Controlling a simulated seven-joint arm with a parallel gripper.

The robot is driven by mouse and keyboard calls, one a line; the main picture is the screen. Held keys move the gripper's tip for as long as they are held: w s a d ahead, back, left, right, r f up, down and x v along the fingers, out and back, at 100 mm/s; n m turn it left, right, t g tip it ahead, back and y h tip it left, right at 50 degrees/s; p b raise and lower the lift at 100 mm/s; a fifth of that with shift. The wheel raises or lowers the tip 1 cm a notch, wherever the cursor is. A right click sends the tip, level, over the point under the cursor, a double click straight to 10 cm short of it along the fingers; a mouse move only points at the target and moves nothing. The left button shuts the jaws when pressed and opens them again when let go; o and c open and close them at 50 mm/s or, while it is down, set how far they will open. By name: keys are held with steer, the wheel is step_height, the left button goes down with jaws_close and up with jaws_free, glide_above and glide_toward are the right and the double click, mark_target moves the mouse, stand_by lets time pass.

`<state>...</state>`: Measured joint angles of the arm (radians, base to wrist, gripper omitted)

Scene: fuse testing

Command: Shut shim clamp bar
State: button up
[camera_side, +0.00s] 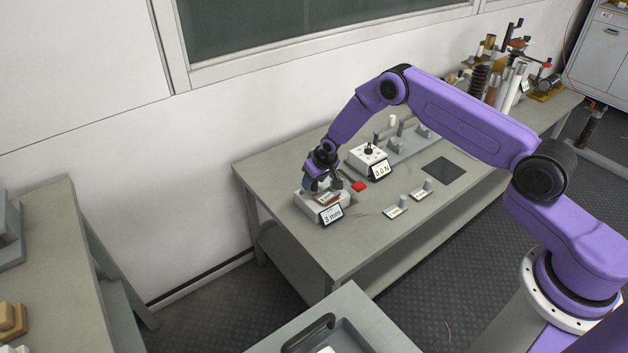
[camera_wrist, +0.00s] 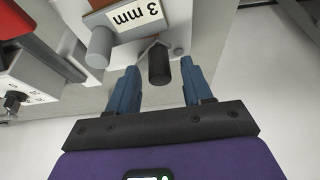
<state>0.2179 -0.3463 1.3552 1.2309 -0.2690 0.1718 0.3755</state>
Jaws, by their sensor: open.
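The shim clamp is a pale block (camera_side: 306,204) near the left end of the table, with a "3 mm" sign (camera_side: 332,213) on its front. In the wrist view, a "3 mm" label (camera_wrist: 135,14) shows upside down beside a grey cylinder (camera_wrist: 101,41) and a reddish-brown piece. A short black handle (camera_wrist: 158,67) sticks out from the clamp. My gripper (camera_wrist: 160,85) is open, its blue fingers on either side of the black handle, with visible gaps. In the side view my gripper (camera_side: 322,184) is low over the clamp and hides part of it. The clamp bar's full shape is hidden.
A red piece (camera_side: 360,186) lies right of the clamp. Behind it stands a white box (camera_side: 365,158) with a dark knob and "0.0 N" display (camera_side: 380,170). Two small labelled plates and a dark mat (camera_side: 443,170) lie further right. The front of the table is clear.

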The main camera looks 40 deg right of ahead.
steer(key=shift+w+f, duration=0.1)
steer(key=shift+f, duration=0.15)
jaws_close()
steer(key=shift+d+n, duration=0.15)
steer(key=shift+n, duration=0.25)
steer(key=shift+s+d+n+y, duration=0.25)
steer(key=shift+n+y, duration=0.2)
steer(key=shift+n, duration=0.45)
steer(key=shift+s+d+n+y, duration=0.2)
steer(key=shift+n+y, duration=0.25)
steer(key=shift+n, duration=0.45)
steer(key=shift+d+n+g+y, duration=0.3)
steer(key=shift+d+n+y, duration=0.05)
steer(key=shift+n, duration=0.75)
steer(key=shift+d+n+g+y, duration=0.3)
steer(key=shift+n+y, duration=0.05)
steer(key=shift+n, duration=0.75)
